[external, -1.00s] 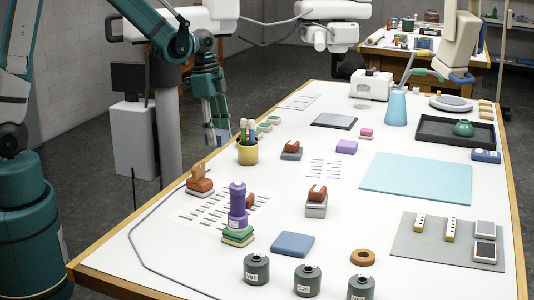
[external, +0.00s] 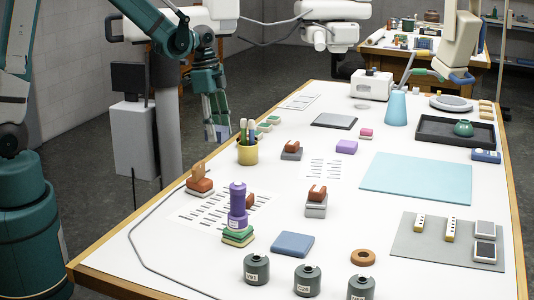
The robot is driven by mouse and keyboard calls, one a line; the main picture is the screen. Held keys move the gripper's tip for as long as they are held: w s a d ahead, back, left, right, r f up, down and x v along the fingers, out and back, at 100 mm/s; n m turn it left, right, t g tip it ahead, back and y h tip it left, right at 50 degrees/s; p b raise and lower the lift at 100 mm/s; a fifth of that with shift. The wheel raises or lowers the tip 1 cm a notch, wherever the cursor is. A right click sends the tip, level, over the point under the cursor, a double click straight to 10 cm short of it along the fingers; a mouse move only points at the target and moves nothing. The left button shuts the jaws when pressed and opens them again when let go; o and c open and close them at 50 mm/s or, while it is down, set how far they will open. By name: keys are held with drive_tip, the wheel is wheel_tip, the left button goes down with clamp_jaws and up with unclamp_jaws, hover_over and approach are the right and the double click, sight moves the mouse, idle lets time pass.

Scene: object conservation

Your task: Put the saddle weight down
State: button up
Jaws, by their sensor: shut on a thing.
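My gripper (external: 215,118) hangs fingers down beyond the far left edge of the table, left of the yellow cup. Its fingers are close together. A small blue-grey patch (external: 221,133) shows at the fingertips; its shape is too small to make out, and I cannot tell whether it is the held saddle weight or something behind. On the table, red-brown notched pieces sit on grey blocks: one at the middle (external: 317,203), one farther back (external: 291,150) and one at the left (external: 200,185).
A yellow cup of brushes (external: 247,152) stands closest to my gripper, with small green blocks (external: 267,125) behind it. A purple stack (external: 238,208) stands at the front left. A blue mat (external: 418,178) lies bare at the right. White table (external: 270,175) shows clear right of the cup.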

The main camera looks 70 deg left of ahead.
sight(217, 129)
wheel_tip(217, 129, up, 10)
drive_tip(key=shift+f, duration=0.25)
drive_tip(key=shift+d+r, duration=0.25)
drive_tip(key=shift+r, duration=0.1)
drive_tip(key=s+d+m, duration=0.2)
drive_tip(key=s+d, duration=0.1)
drive_tip(key=d, duration=1.1)
drive_tip(key=s+d+m, duration=0.2)
drive_tip(key=s+d, duration=0.1)
drive_tip(key=d, duration=1.2)
drive_tip(key=s+d+m+g, duration=0.1)
drive_tip(key=s+d+m, duration=0.2)
drive_tip(key=s+d, duration=0.7)
drive_tip(key=s+d+m, duration=0.2)
drive_tip(key=s+d, duration=0.5)
drive_tip(key=d, duration=0.5)
wheel_tip(217, 129, down, 11)
drive_tip(key=shift+s+h+b, duration=0.2)
drive_tip(key=shift+h+b, duration=0.1)
drive_tip(key=shift+b, duration=0.15)
drive_tip(key=shift+f, duration=0.15)
